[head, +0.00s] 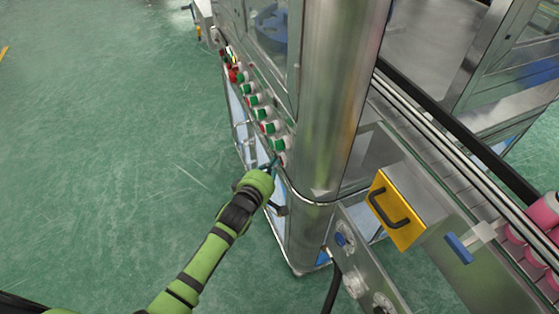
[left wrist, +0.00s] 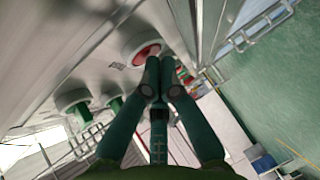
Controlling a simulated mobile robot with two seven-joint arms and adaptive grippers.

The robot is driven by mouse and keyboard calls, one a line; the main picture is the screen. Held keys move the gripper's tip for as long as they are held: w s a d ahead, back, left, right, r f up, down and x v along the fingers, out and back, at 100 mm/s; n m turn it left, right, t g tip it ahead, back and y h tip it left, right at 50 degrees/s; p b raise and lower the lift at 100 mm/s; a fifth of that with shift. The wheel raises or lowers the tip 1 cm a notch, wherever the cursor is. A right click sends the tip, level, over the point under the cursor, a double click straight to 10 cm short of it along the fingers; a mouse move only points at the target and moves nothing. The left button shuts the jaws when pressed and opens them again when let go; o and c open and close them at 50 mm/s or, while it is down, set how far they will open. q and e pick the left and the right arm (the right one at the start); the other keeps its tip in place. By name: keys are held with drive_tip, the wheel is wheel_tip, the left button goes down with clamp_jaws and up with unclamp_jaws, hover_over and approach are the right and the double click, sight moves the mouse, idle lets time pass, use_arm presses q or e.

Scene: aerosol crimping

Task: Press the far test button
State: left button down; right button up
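A row of green and red test buttons with pale collars runs along the machine's side panel in the head view, from a red one (head: 233,75) at the far end to a pale-collared one (head: 282,159) at the near end. My left gripper (head: 274,164) is at the near end of the row. In the left wrist view its two fingers (left wrist: 160,64) are together with nothing between them. A red button (left wrist: 148,51) with a pale collar lies just beyond the fingertips; I cannot tell whether they touch. Green buttons (left wrist: 73,101) show to the left. My right gripper is out of view.
A thick steel column (head: 330,100) stands right of the panel. A yellow plate with a black handle (head: 390,208) and a conveyor with pink items (head: 545,212) are further right. The green floor (head: 100,130) on the left is clear.

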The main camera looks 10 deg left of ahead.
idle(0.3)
use_arm(q)
drive_tip(key=shift+s+a+p, duration=0.45)
drive_tip(key=shift+a+p, duration=0.05)
drive_tip(key=shift+a, duration=0.15)
drive_tip(key=s+a, duration=0.1)
drive_tip(key=s+a+p, duration=0.1)
drive_tip(key=a+p, duration=0.1)
drive_tip(key=a, duration=0.1)
drive_tip(key=shift+s+a, duration=0.1)
drive_tip(key=shift+s, duration=0.3)
idle(0.4)
